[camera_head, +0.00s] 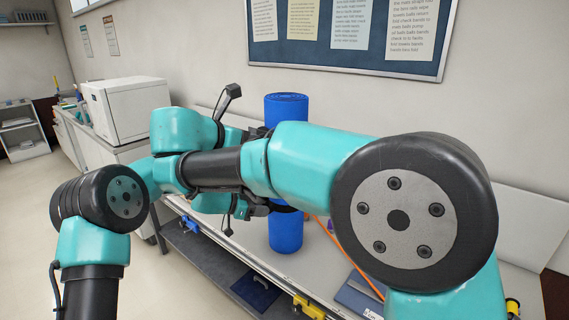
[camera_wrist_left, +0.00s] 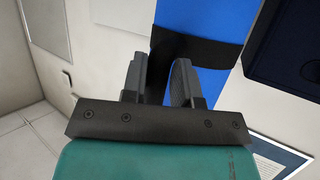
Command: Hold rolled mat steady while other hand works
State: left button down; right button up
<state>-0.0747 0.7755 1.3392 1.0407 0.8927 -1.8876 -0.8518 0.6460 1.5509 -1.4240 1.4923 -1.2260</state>
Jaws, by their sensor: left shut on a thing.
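The rolled blue mat (camera_head: 286,234) stands upright on the bench, with its top end above my arm and its lower end below it. My arm hides its middle. My left gripper (camera_head: 266,208) is at the mat's lower half, partly covered by my arm. In the left wrist view, a black strap (camera_wrist_left: 195,49) crosses the blue mat (camera_wrist_left: 207,15). The left gripper (camera_wrist_left: 160,78) is shut on the strap's dark end, which shows between its fingers, close against the mat. I cannot make out my right gripper in either view.
The bench (camera_head: 325,262) carries the mat, with an orange cord (camera_head: 352,262) to its right. A yellow clamp (camera_head: 309,307) sits on the front edge. A white box-shaped appliance (camera_head: 126,108) stands at the left. A notice board (camera_head: 350,40) hangs behind.

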dwell(0.4)
pick_arm(q)
jog(key=c, duration=0.8)
grip_release()
jog(key=shift+a, duration=0.1)
jog(key=v, duration=1.1)
jog(key=shift+a+r, duration=0.2)
jog(key=shift+a, duration=0.15)
jog(key=shift+s, duration=0.1)
